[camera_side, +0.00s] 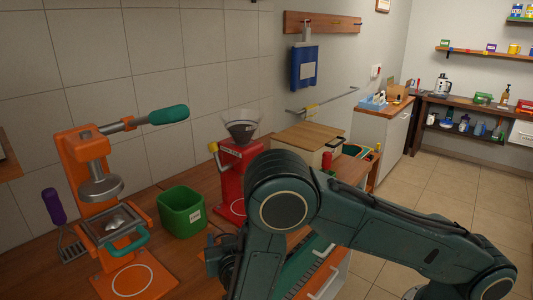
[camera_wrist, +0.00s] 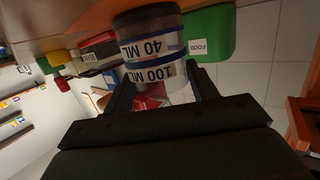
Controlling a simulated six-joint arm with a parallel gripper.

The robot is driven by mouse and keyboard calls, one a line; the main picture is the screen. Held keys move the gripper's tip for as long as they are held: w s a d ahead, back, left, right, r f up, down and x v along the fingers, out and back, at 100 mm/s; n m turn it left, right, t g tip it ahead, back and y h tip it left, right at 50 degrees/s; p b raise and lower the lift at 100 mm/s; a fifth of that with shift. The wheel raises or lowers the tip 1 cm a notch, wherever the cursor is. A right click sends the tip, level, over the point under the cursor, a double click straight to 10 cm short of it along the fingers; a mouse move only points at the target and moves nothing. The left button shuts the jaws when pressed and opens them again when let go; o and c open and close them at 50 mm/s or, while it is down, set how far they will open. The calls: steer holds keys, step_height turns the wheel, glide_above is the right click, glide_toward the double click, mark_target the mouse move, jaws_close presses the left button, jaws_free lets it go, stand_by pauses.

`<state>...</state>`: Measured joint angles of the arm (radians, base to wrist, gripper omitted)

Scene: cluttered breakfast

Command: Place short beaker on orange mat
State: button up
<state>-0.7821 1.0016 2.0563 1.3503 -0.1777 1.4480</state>
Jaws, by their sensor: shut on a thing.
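The orange mat (camera_side: 110,286), with a white circle on it, lies at the front left of the counter in the side view, below the orange press machine; its top looks bare. In the wrist view my gripper (camera_wrist: 160,88) is shut on a clear beaker (camera_wrist: 168,84) with a "100 ML" label that reads upside down. A dark-topped band labelled "40 ML" (camera_wrist: 145,47) adjoins it just beyond; I cannot tell whether this is the same beaker or a second one. My gripper and the beaker are hidden behind my arm in the side view.
A green bin (camera_side: 181,212) stands right of the orange machine (camera_side: 88,180), with a red grinder (camera_side: 236,172) beside it. Bare counter lies between the mat and my arm.

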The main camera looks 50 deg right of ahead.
steer(key=o, duration=1.1)
steer(key=shift+r, duration=0.1)
steer(key=v, duration=1.2)
steer(key=shift+d, duration=0.1)
